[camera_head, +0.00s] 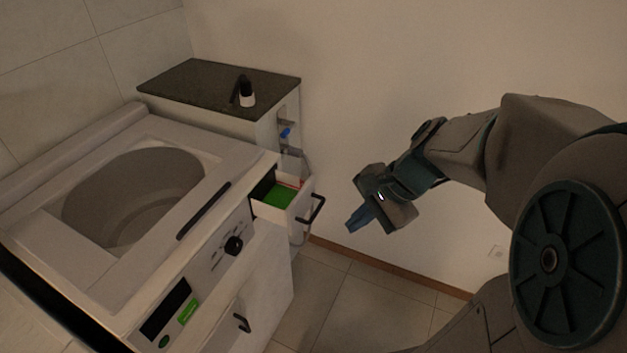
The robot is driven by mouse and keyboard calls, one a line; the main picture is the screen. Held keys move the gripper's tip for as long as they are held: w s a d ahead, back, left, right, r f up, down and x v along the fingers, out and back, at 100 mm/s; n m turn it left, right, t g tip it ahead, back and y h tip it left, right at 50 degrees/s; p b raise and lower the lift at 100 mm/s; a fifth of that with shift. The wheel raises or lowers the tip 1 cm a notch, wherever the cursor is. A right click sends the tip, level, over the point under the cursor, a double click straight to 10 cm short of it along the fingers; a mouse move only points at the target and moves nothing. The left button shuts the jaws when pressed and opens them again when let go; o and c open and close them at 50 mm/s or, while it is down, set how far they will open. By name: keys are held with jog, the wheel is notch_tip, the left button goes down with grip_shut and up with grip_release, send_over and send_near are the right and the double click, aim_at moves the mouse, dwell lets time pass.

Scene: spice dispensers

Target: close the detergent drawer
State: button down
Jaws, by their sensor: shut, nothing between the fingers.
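The detergent drawer (300,204) juts out of the front right corner of the white washing machine (130,215). It is open, with a green inside (280,196) and a black bar handle (317,209) on its front. My gripper (354,222) is shut and empty. In the picture it is to the right of the drawer handle, apart from it, with its blue fingers pointing down and left. How far it is from the handle in depth I cannot tell.
A cabinet with a dark top (215,88) stands behind the machine, with a small black and white bottle (246,92) on it. A wall is behind my arm. The tiled floor (350,305) in front is clear. A dial (234,245) and a lower handle (241,322) stick out of the machine's front.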

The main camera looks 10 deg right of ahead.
jog(key=w+d+f+m+t+y+b, duration=0.35)
jog(key=w+d+f+m+b, duration=0.25)
jog(key=w+d+f+m, duration=0.45)
jog(key=w+a+f+m, duration=0.1)
jog(key=w+a+f, duration=0.1)
jog(key=a, duration=0.4)
jog(key=w+a+f+b, duration=0.1)
jog(key=w+a, duration=0.1)
jog(key=a, duration=0.3)
jog(key=shift+a+f+m+h, duration=0.35)
jog(key=shift+a+f+h, duration=0.05)
jog(key=shift+h, duration=0.05)
jog(key=shift+w+t, duration=0.2)
jog(key=shift+t, duration=0.05)
